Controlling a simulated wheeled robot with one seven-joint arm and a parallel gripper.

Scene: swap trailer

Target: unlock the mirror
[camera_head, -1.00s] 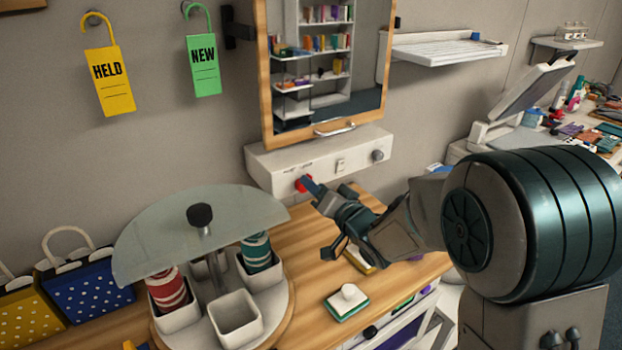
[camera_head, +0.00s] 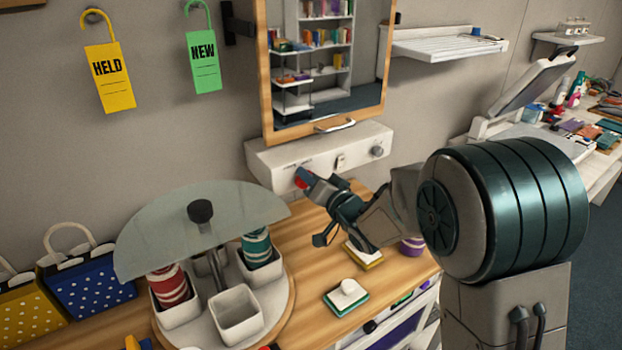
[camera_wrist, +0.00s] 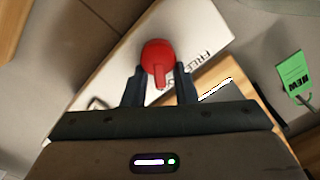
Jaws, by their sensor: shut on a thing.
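The wood-framed mirror (camera_head: 326,62) hangs on the wall above a white box (camera_head: 270,163). A red knob (camera_head: 301,177) is on the front of the box at its left part. In the wrist view the red knob (camera_wrist: 158,55) has a lever pointing down between my fingers, and printed lettering beginning "FREE" lies beside it. My gripper (camera_wrist: 160,88) is shut on the knob's lever, one finger on each side. In the head view my gripper (camera_head: 309,183) partly covers the knob.
A carousel with a glass half-disc top (camera_head: 200,225) and cups stands at the left of the wooden counter (camera_head: 300,250). A green-and-white block (camera_head: 346,297) and a yellow pad (camera_head: 364,256) lie on the counter. A green NEW tag (camera_head: 204,65) hangs left of the mirror.

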